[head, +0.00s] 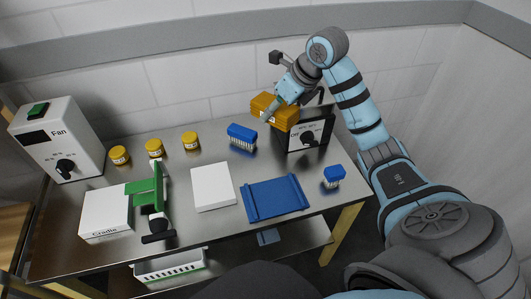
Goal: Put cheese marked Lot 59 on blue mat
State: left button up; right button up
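Three small yellow rounds with pale labels stand in a row at the back left of the metal table: a left one (119,155), a middle one (154,148) and a right one (191,141). They may be cheeses; their labels are too small to read. The blue mat (277,199) lies bare at the front right, with a raised strip along its left and right edges. My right gripper (285,98) is at an orange-yellow box (262,104) on top of a dark dial unit. Whether it grips the box is unclear. My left gripper is out of view.
The dark dial unit (305,136) stands at the back right. Blue brushes (242,134) (334,174) stand near the mat. A white board (213,187), a green press (146,190), a white box (106,212) and a fan control box (58,139) fill the left. A white basket (170,266) is below.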

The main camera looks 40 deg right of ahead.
aim_at(280, 126)
jog(key=s+a+f+n+g+y, duration=0.1)
jog(key=n, duration=0.2)
jog(key=s+a+f+n+g+y+b, duration=0.1)
jog(key=f+n, duration=0.1)
jog(key=n, duration=0.2)
jog(key=s+a+f+n+g+y, duration=0.1)
jog(key=n+y, duration=0.1)
jog(key=n, duration=0.1)
jog(key=shift+s+a+f+n, duration=0.1)
jog(key=shift+s+f+n, duration=0.15)
jog(key=shift+s+n, duration=0.05)
jog(key=shift+n+g, duration=0.3)
jog(key=shift+g, duration=0.1)
notch_tip(280, 126, down, 20)
jog(key=b, duration=1.3)
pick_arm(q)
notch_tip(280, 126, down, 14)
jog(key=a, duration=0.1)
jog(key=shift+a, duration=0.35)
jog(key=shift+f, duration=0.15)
pick_arm(e)
jog(key=o, duration=1)
jog(key=shift+f, duration=0.15)
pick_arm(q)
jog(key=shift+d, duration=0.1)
pick_arm(e)
jog(key=o, duration=0.4)
jog(key=shift+o, duration=0.2)
